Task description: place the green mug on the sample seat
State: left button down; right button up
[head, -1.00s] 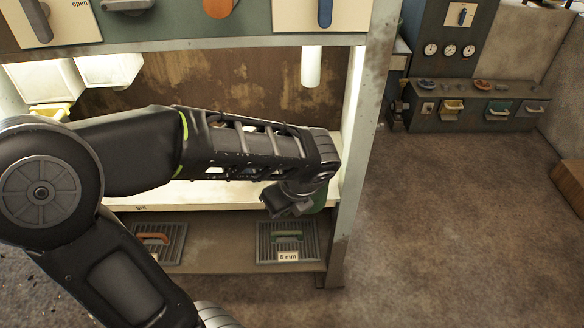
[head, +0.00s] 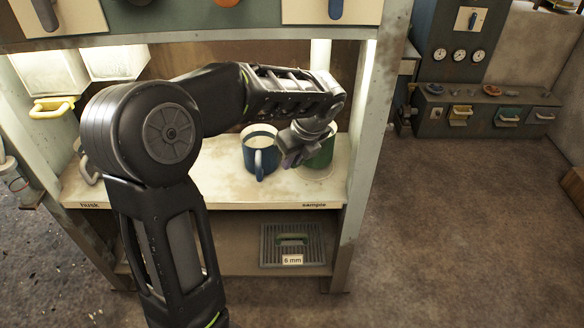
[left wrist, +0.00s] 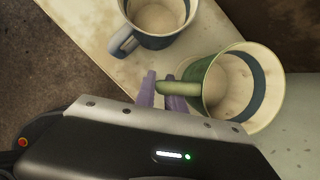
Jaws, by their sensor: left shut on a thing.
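The green mug (head: 322,152) is at the right end of the lit shelf, upright and partly hidden by my left gripper (head: 296,156). In the left wrist view the purple fingers of my left gripper (left wrist: 163,92) are shut on the handle of the green mug (left wrist: 208,88), which looks empty. The sample seat (head: 318,174) shows as a faint round outline under the mug, behind the "sample" label. I cannot tell whether the mug's base touches it. My right gripper is not in view.
A blue mug (head: 262,160) stands close left of the green mug and my gripper; it also shows in the left wrist view (left wrist: 158,22). A pale post (head: 362,150) bounds the shelf at the right. A "husk" label (head: 90,205) marks the left end.

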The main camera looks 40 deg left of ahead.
aim_at(292, 168)
pick_arm(q)
jog(key=f, duration=0.1)
jog(key=f+b, duration=0.2)
jog(key=shift+w+a+f, duration=0.15)
jog(key=shift+w+f, duration=0.1)
jog(key=shift+f, duration=0.1)
jog(key=shift+r, duration=0.1)
jog(key=c, duration=1.4)
grip_release()
jog(key=p+v, duration=0.5)
jog(key=v, duration=0.7)
